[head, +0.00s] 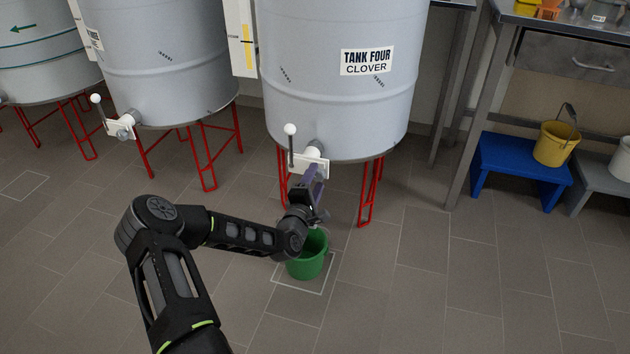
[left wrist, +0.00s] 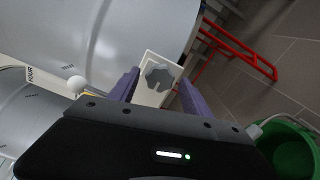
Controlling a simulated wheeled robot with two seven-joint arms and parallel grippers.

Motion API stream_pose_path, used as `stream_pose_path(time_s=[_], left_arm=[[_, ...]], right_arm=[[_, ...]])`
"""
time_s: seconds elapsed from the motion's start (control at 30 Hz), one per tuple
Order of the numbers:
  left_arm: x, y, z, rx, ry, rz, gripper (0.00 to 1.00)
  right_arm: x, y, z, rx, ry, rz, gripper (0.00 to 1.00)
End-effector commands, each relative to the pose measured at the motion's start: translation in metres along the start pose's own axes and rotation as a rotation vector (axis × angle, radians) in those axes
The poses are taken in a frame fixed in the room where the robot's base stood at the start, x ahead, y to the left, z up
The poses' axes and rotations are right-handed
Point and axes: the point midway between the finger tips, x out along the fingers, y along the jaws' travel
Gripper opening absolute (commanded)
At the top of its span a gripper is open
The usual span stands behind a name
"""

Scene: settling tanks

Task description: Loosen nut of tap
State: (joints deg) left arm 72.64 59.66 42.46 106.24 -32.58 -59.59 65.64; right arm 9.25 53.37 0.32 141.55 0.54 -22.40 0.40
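The tap of Tank Four sits low on the front of the tank (head: 335,85). It has a pale square plate (head: 322,167) and an upright dark lever with a white ball (head: 290,130). In the left wrist view a grey lobed nut (left wrist: 160,74) shows on the plate (left wrist: 148,96). My left gripper (head: 317,174) is at the tap, with its purple fingers pointing at it. In the left wrist view my left gripper (left wrist: 160,80) is open, with one finger on each side of the nut; contact cannot be told. In the head view my gripper hides the nut. My right gripper is not in view.
A green bucket (head: 306,262) stands on the floor below my left gripper, inside a marked square. Red legs (head: 368,192) hold the tank. Another tap (head: 122,125) is on the tank to the left. A blue stool (head: 520,165) with a yellow bucket (head: 555,145) stands at right.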

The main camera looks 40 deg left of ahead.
Motion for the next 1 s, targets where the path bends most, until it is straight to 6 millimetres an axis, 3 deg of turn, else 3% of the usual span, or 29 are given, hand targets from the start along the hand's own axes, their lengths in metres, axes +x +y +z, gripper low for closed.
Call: stream_pose_path(time_s=[0.37, 0.8, 1.0], left_arm=[[-0.004, 0.001, 0.001, 0.001, -0.001, -0.001, 0.59], [-0.068, 0.001, 0.0, 0.001, 0.0, -0.002, 0.59], [-0.078, 0.0, 0.0, 0.0, -0.001, 0.0, 0.59]], right_arm=[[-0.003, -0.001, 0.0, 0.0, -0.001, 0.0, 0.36], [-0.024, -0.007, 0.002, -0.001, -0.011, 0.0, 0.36], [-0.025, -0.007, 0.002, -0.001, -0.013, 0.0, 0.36]])
